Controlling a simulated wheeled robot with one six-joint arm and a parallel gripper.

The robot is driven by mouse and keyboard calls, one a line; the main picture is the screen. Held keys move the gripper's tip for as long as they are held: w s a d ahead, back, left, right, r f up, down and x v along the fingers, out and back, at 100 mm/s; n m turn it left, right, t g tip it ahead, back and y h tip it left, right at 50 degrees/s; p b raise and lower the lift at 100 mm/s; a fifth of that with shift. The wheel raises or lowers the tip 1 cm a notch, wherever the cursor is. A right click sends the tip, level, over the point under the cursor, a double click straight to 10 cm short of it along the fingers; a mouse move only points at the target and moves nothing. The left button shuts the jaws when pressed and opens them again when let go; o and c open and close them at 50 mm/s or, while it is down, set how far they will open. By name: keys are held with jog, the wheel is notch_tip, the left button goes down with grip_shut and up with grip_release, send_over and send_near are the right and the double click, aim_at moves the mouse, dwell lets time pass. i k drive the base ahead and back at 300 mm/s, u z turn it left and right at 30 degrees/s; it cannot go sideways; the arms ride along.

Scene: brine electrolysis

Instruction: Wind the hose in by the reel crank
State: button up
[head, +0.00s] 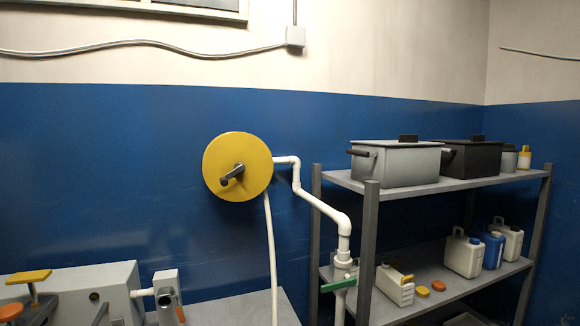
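The hose reel (247,150) is a round yellow disc on the blue wall, left of the shelf unit. A dark crank (233,175) sticks out from its middle, with its handle pointing to the lower left. A white hose (270,250) hangs from the reel's lower right side and runs down behind the front edge of view. A white pipe (316,203) leads from the reel's right side down to a fitting with a green lever (338,285). My gripper is not in view.
A grey shelf unit (470,187) on the right holds a grey box (402,165), a black box (478,160) and several bottles and canisters. A grey bench (235,308) with a machine (80,285) stands at the lower left. The space in front of the reel looks clear.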

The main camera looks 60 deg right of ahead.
aim_at(224, 180)
jog(key=z, duration=1.4)
jog(key=i, duration=0.15)
jog(key=z, duration=0.05)
